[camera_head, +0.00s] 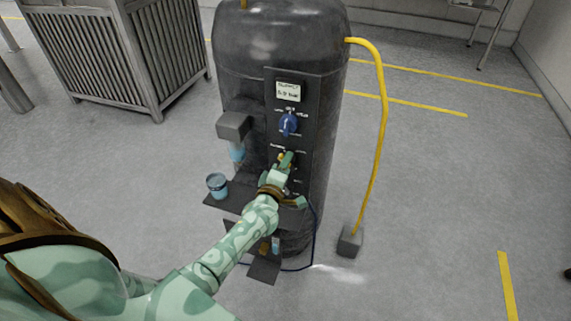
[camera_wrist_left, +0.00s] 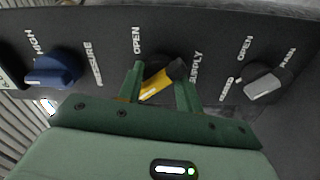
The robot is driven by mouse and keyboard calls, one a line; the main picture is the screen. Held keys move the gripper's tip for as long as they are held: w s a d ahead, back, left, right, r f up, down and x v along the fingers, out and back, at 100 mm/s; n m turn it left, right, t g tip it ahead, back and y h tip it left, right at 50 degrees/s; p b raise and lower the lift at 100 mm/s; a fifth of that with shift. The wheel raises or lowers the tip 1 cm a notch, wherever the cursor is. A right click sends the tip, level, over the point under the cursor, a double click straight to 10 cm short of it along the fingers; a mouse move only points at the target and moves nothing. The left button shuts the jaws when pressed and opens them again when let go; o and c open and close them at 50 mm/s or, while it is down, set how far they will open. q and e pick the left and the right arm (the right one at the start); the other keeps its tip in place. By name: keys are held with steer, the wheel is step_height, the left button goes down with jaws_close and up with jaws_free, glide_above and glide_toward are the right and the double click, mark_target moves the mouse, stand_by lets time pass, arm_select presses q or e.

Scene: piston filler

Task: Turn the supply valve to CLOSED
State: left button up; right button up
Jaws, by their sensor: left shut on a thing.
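The supply valve has a yellow handle (camera_wrist_left: 156,86) with a dark end, on a dark panel beside the lettering SUPPLY and OPEN. In the left wrist view the handle sits tilted between the two green fingers of my left gripper (camera_wrist_left: 160,74), which is shut on it. In the head view my left gripper (camera_head: 286,161) reaches the panel (camera_head: 300,92) on the front of the dark tank, and a bit of yellow shows at its fingers. The fingers hide part of the valve and any CLOSED mark beside it. My right gripper is not in view.
A blue knob (camera_wrist_left: 52,68) and a grey knob (camera_wrist_left: 264,85) flank the valve; the blue knob is higher on the panel in the head view (camera_head: 289,123). A cup (camera_head: 217,186) stands on the tank's shelf. A yellow hose (camera_head: 380,120) runs down the right side.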

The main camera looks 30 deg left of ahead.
arm_select(q)
steer(key=shift+n, duration=0.6)
steer(key=o, duration=1)
steer(key=p+v, duration=0.1)
steer(key=v, duration=1.5)
steer(key=shift+s+f, duration=0.1)
steer(key=shift+s, duration=0.1)
